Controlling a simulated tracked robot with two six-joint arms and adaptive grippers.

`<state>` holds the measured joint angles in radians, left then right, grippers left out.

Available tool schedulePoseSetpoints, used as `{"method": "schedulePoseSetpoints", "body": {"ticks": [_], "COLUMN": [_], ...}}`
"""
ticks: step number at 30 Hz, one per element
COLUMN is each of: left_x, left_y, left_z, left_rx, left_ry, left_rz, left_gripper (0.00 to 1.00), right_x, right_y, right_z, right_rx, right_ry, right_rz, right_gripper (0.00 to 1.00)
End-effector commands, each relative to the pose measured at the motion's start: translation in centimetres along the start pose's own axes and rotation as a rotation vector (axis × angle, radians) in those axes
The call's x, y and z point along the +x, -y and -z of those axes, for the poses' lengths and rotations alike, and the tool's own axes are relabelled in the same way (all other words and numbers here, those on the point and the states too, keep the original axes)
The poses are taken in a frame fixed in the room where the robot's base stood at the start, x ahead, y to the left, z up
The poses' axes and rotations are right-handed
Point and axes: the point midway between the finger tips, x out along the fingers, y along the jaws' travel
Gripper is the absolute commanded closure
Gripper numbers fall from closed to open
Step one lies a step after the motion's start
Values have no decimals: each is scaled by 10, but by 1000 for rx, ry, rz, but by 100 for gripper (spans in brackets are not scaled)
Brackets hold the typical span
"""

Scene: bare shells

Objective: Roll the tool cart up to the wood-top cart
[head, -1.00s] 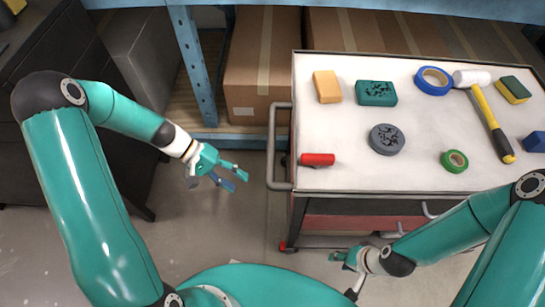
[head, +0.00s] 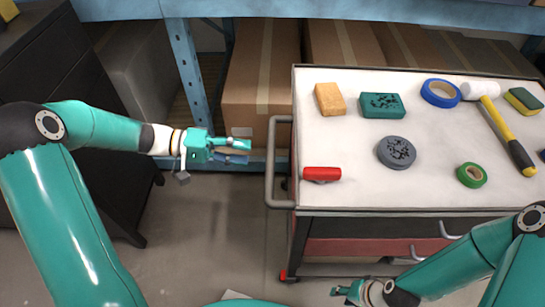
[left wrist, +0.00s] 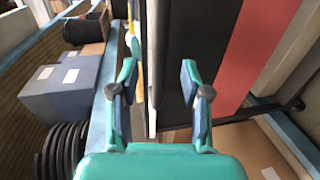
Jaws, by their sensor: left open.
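The tool cart (head: 345,225) stands right of centre in the head view, with a pale top, dark and red drawers and a grey side handle (head: 270,165) on its left. My left gripper (head: 243,151) is open and empty, just left of the handle, its fingers pointing at it and apart from it. In the left wrist view my open fingers (left wrist: 158,85) face dark and red panels. My right gripper (head: 338,291) is low, in front of the cart; its finger opening is unclear. I cannot make out a wood-top cart in either view.
A blue shelf rack (head: 185,70) with cardboard boxes (head: 258,80) stands behind. A dark cabinet (head: 60,75) is at left. Floor between is clear.

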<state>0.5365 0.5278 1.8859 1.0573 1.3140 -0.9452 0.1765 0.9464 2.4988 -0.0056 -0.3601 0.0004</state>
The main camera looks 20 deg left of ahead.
Motion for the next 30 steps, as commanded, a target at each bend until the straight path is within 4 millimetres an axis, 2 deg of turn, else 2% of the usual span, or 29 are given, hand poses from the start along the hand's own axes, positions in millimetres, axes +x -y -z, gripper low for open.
{"method": "schedulePoseSetpoints", "body": {"ticks": [3, 10, 15, 24, 25, 30], "left_x": [27, 63, 75, 76, 76, 76], "left_y": [1, 1, 1, 0, 0, 1], "left_z": [-1, -1, 0, 0, 0, 0], "left_rx": [-2, -1, -1, -1, -1, -1], "left_ry": [6, 3, 1, -1, -1, -1], "left_rz": [-1, 0, 1, 1, 1, 1], "left_gripper": [53, 53, 53, 53, 54, 83], "right_x": [3, 5, 6, 6, 6, 6], "right_y": [-1, -2, -2, -2, -2, -2], "right_z": [0, 0, 0, 0, 0, 0], "right_rx": [0, 0, 0, 0, 0, 0], "right_ry": [0, 0, 0, 0, 0, 0], "right_rz": [0, 0, 0, 0, 0, 0], "right_gripper": [60, 60, 60, 60, 60, 60]}}
